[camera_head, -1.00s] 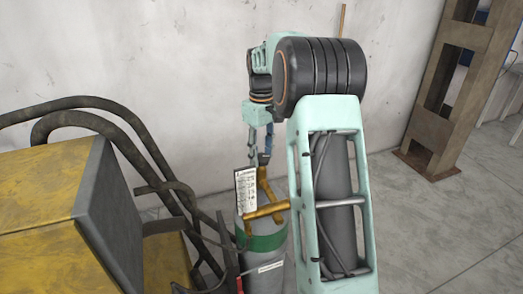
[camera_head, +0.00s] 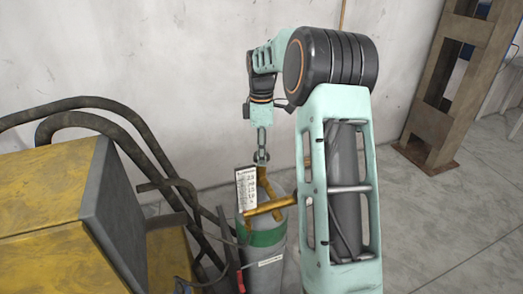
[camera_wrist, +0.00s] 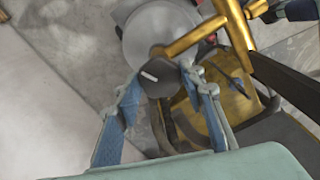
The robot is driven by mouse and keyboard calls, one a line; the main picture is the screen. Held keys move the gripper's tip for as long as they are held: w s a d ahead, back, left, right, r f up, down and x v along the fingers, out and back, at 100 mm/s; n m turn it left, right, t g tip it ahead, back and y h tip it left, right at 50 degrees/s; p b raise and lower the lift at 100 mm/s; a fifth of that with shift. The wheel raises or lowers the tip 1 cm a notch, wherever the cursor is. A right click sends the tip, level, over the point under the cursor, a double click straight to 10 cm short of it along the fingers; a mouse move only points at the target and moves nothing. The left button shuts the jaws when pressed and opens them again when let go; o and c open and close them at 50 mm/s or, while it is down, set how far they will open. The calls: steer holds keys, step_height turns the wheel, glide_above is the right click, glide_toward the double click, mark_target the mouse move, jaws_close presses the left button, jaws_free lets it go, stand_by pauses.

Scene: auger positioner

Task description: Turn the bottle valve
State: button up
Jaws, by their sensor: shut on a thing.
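A grey gas bottle (camera_head: 262,262) with a green band stands upright beside the yellow machine. A brass valve assembly (camera_head: 267,207) sits on its top, with a white printed tag hanging in front. In the wrist view the brass fitting (camera_wrist: 200,36) crosses the bottle's round grey top (camera_wrist: 155,32). A dark round valve knob (camera_wrist: 158,74) with a small white mark lies between my blue-padded fingers. My gripper (camera_head: 262,157) reaches down from above, its tips at the top of the valve. My gripper (camera_wrist: 161,77) is shut on the knob.
The yellow machine (camera_head: 45,225) with a dark side panel and thick black hoses stands close on the left. A pale wall (camera_head: 180,60) is behind. A rusty steel column (camera_head: 455,85) stands at right. Grey floor is open at right.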

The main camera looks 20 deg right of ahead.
steer(key=shift+n, duration=0.3)
stand_by(0.4)
steer(key=o, duration=1.1)
steer(key=shift+o, duration=0.2)
step_height(320, 180, up, 12)
